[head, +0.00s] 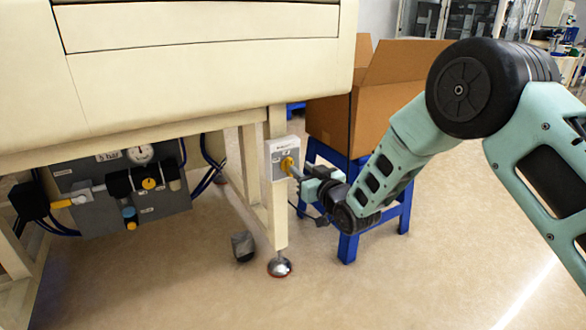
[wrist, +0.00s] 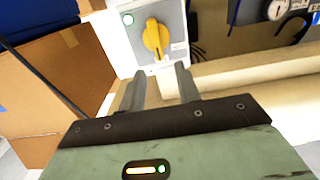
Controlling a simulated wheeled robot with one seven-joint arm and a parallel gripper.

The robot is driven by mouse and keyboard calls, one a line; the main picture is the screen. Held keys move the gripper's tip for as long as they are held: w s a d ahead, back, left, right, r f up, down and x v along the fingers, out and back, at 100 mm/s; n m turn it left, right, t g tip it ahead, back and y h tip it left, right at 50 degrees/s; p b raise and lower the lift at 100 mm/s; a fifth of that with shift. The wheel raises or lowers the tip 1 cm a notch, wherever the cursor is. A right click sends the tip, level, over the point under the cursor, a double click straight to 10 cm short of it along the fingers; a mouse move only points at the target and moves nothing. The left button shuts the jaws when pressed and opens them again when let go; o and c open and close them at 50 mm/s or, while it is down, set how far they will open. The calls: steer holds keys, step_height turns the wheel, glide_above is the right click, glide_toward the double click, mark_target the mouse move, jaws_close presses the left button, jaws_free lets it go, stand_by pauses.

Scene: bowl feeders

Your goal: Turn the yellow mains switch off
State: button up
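The yellow mains switch (wrist: 155,40) is a rotary knob on a pale grey box, and a green light shows at the box's upper left in the wrist view. In the head view the switch (head: 287,165) sits on its box (head: 279,151), fixed to the cream machine's leg. My gripper (wrist: 160,85) is open, its two fingers spread just short of the knob with a gap between them. In the head view my gripper (head: 297,174) points at the switch from the right and partly hides it. I cannot tell whether a fingertip touches the box.
A cardboard box (head: 398,62) on a blue stool (head: 348,200) stands close behind my arm. The cream machine (head: 200,70) overhangs the switch at left. A grey panel with a gauge (head: 140,154) hangs under it.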

mark_target(292, 161)
steer(key=b+x, duration=0.1)
steer(key=x, duration=0.4)
steer(key=shift+w+a+b, duration=0.2)
steer(key=shift+w+b, duration=0.1)
steer(key=shift+c, duration=0.3)
